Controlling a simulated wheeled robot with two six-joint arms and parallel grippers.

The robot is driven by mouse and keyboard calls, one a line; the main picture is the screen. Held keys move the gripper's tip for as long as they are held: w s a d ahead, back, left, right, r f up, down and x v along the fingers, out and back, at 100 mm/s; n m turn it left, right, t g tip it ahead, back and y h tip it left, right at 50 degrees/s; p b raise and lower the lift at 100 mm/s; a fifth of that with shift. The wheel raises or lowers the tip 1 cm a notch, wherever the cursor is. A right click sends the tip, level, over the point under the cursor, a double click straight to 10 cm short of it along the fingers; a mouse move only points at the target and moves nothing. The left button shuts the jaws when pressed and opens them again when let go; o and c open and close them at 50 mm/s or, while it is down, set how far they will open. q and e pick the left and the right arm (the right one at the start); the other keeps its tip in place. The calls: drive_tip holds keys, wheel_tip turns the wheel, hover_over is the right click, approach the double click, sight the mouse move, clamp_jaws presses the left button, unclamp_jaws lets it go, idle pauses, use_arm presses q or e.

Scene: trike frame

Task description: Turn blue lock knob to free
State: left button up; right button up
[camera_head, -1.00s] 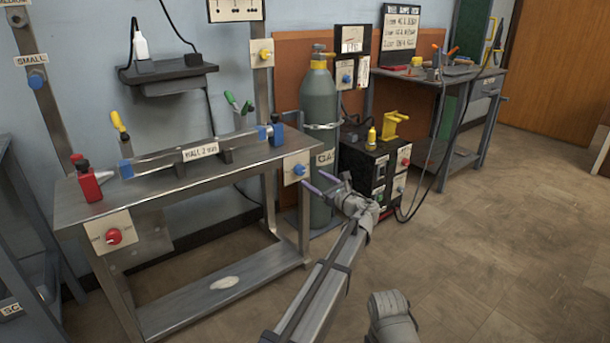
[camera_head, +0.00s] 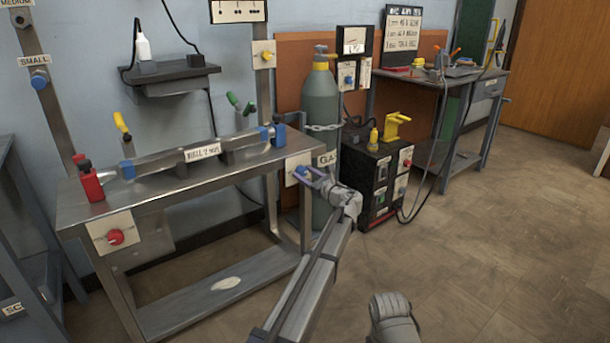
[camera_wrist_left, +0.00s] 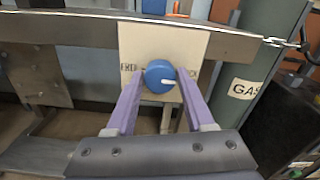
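The blue lock knob (camera_head: 300,171) sits on a pale plate at the front right of the workbench. In the left wrist view the knob (camera_wrist_left: 157,74) shows a white mark pointing right, toward a label partly hidden by a finger; the label on the left appears to read FREE. My left gripper (camera_head: 309,177) is at the plate. In the left wrist view its two purple fingers (camera_wrist_left: 160,82) are spread, one on each side of the knob. I cannot tell whether they touch it.
The workbench (camera_head: 150,205) carries a clamped bar marked with a label and a red clamp (camera_head: 89,184). A red knob (camera_head: 115,237) is on its left front. A gas cylinder (camera_head: 320,110) stands just right of the blue knob. A black machine (camera_head: 370,170) stands beyond it.

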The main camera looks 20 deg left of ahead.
use_arm(q)
clamp_jaws()
